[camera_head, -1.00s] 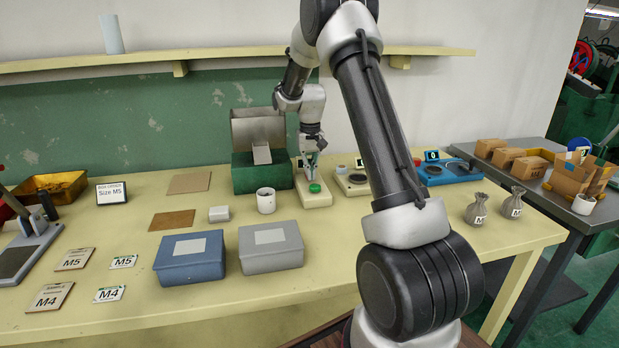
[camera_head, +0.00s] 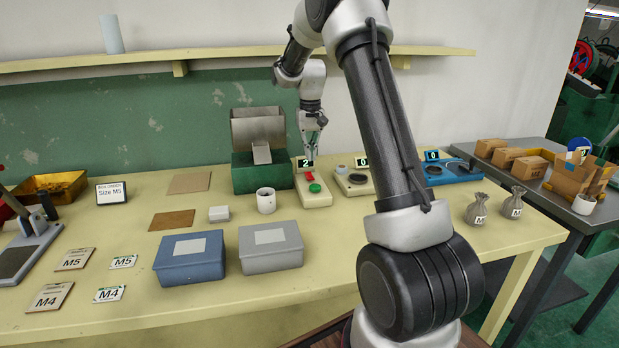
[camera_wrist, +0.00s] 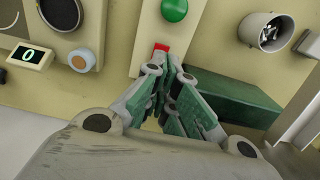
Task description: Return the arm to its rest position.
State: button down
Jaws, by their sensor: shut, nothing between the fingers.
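My gripper (camera_head: 313,150) is shut and empty. In the head view it points down above the back end of a cream button box (camera_head: 314,199) with a green button (camera_head: 315,187), a red part (camera_head: 310,176) and a small display reading 2 (camera_head: 305,163). In the wrist view the gripper's fingertips (camera_wrist: 168,62) come together just below the red part (camera_wrist: 161,47), with the green button (camera_wrist: 174,9) beyond. The gripper appears apart from the box. My arm reaches up and over the bench from the right.
A green dispenser with a grey hopper (camera_head: 258,130) stands close left of my gripper. A white cup (camera_head: 266,200), scales (camera_head: 355,181), a blue scale (camera_head: 440,172) and two lidded boxes (camera_head: 190,258) (camera_head: 271,245) stand on the bench (camera_head: 130,320). A shelf (camera_head: 220,53) runs behind.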

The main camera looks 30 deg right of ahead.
dwell(0.4)
jog(key=shift+n+g, duration=0.3)
jog(key=shift+g, duration=0.2)
jog(key=s, duration=0.1)
jog(key=s+f, duration=0.2)
jog(key=s, duration=0.1)
jog(key=shift+a+f, duration=0.25)
jog(key=shift+a, duration=0.05)
jog(key=s, duration=0.1)
jog(key=s+r, duration=0.1)
jog(key=s+a, duration=0.1)
jog(key=s, duration=0.1)
jog(key=shift+r, duration=0.2)
jog(key=s+a+r+n+t, duration=0.1)
jog(key=s+r, duration=0.3)
jog(key=s, duration=0.5)
jog(key=s+a+r+t, duration=0.2)
jog(key=s+a+r, duration=0.2)
jog(key=s, duration=0.6)
jog(key=s+a+r+n+t, duration=0.1)
jog(key=s+r, duration=0.4)
jog(key=s, duration=0.5)
jog(key=shift+s+a+r+n+t, duration=0.2)
jog(key=shift+a+r+n+t, duration=0.15)
jog(key=shift+a+t, duration=0.4)
